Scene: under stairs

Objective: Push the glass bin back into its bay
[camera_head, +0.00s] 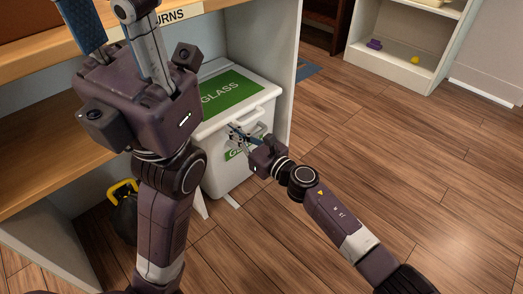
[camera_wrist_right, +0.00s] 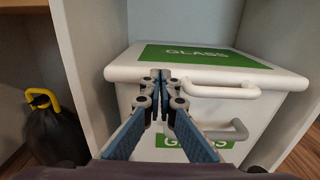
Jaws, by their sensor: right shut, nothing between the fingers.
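The white glass bin (camera_head: 267,97) has a green GLASS label on its lid and another on its front. It stands upright between two pale side panels, and its front part appears to stick out of the bay. Two white handles show on it in the right wrist view (camera_wrist_right: 285,76). My right gripper (camera_head: 236,132) is shut and empty at the bin's front, close beside the handles; I cannot tell if it touches. Its tips also show in the right wrist view (camera_wrist_right: 161,76). My left gripper (camera_head: 115,25) is raised before the shelf, fingers apart, tips cut off by the frame.
A wooden shelf (camera_head: 50,165) and a counter with a partly hidden sign (camera_head: 180,14) are at left. A black bag with a yellow handle (camera_head: 123,190) sits left of the bin. A white shelf unit (camera_head: 390,62) stands at the back right. The wooden floor at right is clear.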

